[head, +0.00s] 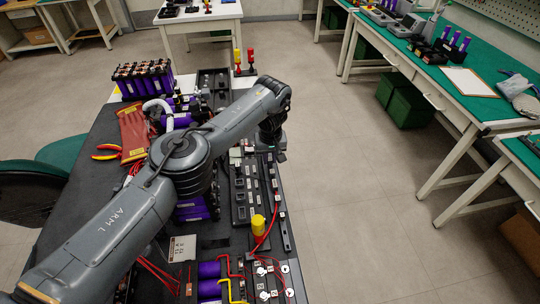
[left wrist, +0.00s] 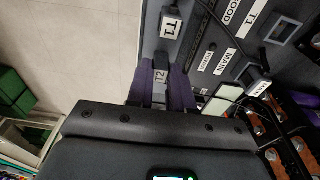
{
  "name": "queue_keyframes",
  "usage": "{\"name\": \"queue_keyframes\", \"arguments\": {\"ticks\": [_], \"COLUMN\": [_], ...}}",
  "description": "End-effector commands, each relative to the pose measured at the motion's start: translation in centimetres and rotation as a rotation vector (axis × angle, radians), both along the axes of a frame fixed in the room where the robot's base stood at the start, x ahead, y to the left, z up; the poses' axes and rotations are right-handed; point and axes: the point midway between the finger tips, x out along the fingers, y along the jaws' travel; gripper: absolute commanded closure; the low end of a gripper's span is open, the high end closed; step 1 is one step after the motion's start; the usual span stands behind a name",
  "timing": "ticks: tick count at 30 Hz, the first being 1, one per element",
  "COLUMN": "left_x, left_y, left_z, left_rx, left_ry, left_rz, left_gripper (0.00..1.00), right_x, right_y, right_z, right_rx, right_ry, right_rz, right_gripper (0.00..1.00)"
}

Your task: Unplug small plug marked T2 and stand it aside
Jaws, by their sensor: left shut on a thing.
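In the left wrist view, the small plug marked T2 (left wrist: 159,77) is a dark block with a white label. My left gripper (left wrist: 160,88) is shut on it, with a purplish finger on each side. The plug lies at the left edge of the dark panel (left wrist: 205,45); I cannot tell whether it is seated or clear of a socket. A plug marked T1 (left wrist: 171,28) is just above it in the picture. In the head view my left gripper (head: 271,152) is over the far end of the dark socket strip, and the arm hides the plug. My right gripper is not in view.
A plug labelled MAIN (left wrist: 256,76) with a cable is to the right in the left wrist view. In the head view, red cables (head: 271,222), a yellow cylinder (head: 258,224) and purple battery cells (head: 209,285) crowd the bench. Open floor lies to the right.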

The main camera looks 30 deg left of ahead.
Motion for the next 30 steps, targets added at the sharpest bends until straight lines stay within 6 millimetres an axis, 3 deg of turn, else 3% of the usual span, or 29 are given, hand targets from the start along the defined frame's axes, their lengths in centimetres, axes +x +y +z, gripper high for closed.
{"name": "queue_keyframes", "arguments": {"ticks": [20,21,24,26,30], "left_x": [0.05,0.05,0.05,0.04,0.04], "left_y": [-0.03,-0.03,-0.03,-0.02,-0.02], "left_z": [-0.42,-0.42,-0.41,-0.41,-0.4], "left_rx": [0.0,0.0,0.0,0.0,0.0], "left_ry": [0.0,0.0,0.0,0.0,0.0], "left_rz": [0.0,0.0,0.0,0.0,0.0], "left_gripper": [1.0,0.74,0.59,0.5,0.49], "right_x": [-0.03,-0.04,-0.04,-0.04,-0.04], "right_y": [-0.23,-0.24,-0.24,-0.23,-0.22], "right_z": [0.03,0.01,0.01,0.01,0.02], "right_rx": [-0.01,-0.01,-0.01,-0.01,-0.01], "right_ry": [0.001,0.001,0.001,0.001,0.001], "right_rz": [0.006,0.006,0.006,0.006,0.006], "right_gripper": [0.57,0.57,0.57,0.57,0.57]}}
